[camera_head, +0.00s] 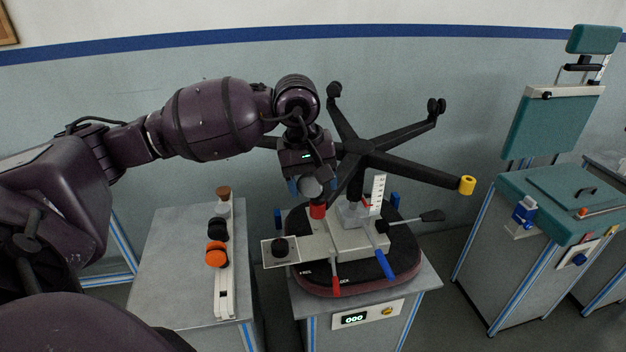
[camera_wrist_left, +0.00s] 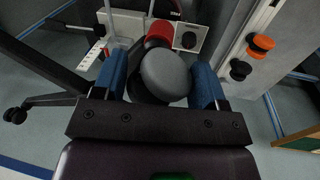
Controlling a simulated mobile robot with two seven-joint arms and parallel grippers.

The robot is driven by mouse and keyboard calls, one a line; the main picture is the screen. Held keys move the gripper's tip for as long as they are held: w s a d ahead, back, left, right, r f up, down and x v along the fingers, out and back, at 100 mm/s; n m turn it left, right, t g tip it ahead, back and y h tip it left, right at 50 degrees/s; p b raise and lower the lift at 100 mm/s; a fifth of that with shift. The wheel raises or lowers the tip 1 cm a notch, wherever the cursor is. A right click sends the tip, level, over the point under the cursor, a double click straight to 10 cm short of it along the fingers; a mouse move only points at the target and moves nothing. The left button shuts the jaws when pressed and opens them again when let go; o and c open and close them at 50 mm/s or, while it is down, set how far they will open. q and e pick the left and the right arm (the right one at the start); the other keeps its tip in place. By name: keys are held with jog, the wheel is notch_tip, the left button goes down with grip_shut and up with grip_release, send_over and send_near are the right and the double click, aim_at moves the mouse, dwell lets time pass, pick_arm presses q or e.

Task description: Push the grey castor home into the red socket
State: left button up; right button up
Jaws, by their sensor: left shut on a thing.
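The grey castor (camera_head: 312,187) is between the blue fingers of my left gripper (camera_head: 312,186), which is shut on it. In the left wrist view the castor (camera_wrist_left: 165,73) shows as a round grey wheel with a dark part beneath it. The red socket (camera_head: 318,211) is at the near end of one leg of the black upturned chair base (camera_head: 357,147). It shows just below the castor, and in the left wrist view the socket (camera_wrist_left: 160,33) is partly hidden behind it. I cannot tell how far the stem is in. My right gripper is not in view.
A yellow socket (camera_head: 467,185) ends another leg on the right. Orange and black castors (camera_head: 216,254) stand in a rack on the left cabinet (camera_head: 180,270). Red and blue levers (camera_head: 384,265) rise before the base. A teal chair (camera_head: 550,190) stands at right.

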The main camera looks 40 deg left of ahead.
pick_arm(q)
jog(key=shift+f, duration=0.25)
jog(key=o, duration=1)
jog(key=shift+c, duration=0.2)
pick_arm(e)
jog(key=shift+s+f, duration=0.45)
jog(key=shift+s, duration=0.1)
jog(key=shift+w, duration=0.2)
pick_arm(q)
jog(key=r, duration=0.3)
jog(key=shift+s+a+r, duration=0.15)
jog(key=shift+a+r, duration=0.05)
jog(key=shift+a, duration=0.05)
jog(key=r, duration=0.5)
jog(key=shift+s+a+r, duration=0.25)
jog(key=shift+s+r, duration=0.1)
jog(key=shift+s, duration=0.05)
jog(key=shift+s+a+r, duration=0.1)
jog(key=shift+r, duration=0.7)
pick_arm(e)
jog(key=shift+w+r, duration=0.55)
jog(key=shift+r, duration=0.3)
